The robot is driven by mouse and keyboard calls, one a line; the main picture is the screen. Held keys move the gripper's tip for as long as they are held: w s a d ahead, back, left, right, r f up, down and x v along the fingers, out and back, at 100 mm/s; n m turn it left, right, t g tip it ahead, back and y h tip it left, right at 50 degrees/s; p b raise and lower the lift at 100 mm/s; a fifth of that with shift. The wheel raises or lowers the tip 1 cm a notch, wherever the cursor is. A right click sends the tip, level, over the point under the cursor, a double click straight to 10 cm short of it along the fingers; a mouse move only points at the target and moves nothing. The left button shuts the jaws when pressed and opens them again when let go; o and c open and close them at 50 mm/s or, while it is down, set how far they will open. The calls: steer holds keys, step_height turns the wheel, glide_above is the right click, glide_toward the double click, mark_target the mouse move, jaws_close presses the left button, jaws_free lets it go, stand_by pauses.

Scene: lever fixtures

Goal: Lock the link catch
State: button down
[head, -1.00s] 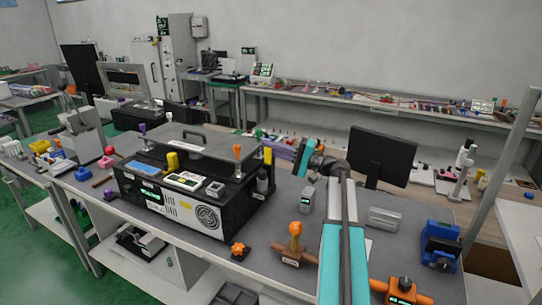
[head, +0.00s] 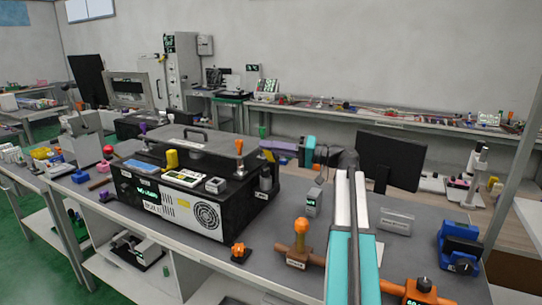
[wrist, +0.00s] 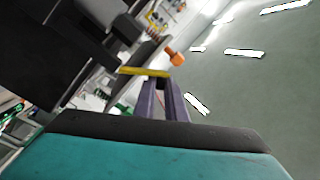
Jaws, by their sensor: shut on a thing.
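A black machine box (head: 190,212) with a grey hinged lid (head: 190,143) stands on the bench. At the lid's right end, a small yellow handle (head: 268,155) stands at the box's back right corner; I take it as the link catch. My gripper (head: 270,146) reaches it from the right with purple fingers. In the wrist view, the purple fingers (wrist: 162,82) are shut on the yellow handle (wrist: 143,71), seen as a bar across their tips. The catch's lower part is too small to tell, so I cannot tell whether it is locked.
An orange-tipped lever (head: 239,147) stands left of the handle; its orange knob (wrist: 175,56) is near my fingers in the wrist view. A grey meter (head: 313,202), an orange-ball lever (head: 301,228) and a blue fixture (head: 459,247) stand to the right. A monitor (head: 391,160) stands behind.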

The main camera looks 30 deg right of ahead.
mark_target(264, 169)
steer(key=n+b, duration=0.1)
steer(key=a+f+n+b, duration=0.1)
steer(key=shift+s+g+b, duration=0.3)
steer(key=shift+g+b, duration=0.05)
steer(key=shift+g, duration=0.05)
steer(key=n+b, duration=0.2)
steer(key=a+n+b, duration=0.1)
steer(key=shift+s+f+h+b, duration=0.3)
steer(key=shift+f, duration=0.1)
steer(key=n+b, duration=0.1)
steer(key=a+f+n+b, duration=0.1)
steer(key=n+b, duration=0.1)
steer(key=shift+s+g+h, duration=0.3)
steer(key=shift+g+h, duration=0.1)
steer(key=shift+s+a+f+n+h+b, duration=0.1)
steer(key=shift+f+n+h+b, duration=0.15)
steer(key=shift+n+b, duration=0.4)
steer(key=shift+a+f+n+h+b, duration=0.1)
steer(key=shift+f+n+h+b, duration=0.1)
steer(key=shift+n+b, duration=0.4)
steer(key=c, duration=1.8)
jaws_free()
steer(key=shift+s, duration=0.1)
steer(key=p+v, duration=0.1)
steer(key=v, duration=1.2)
steer(key=shift+s+d, duration=0.25)
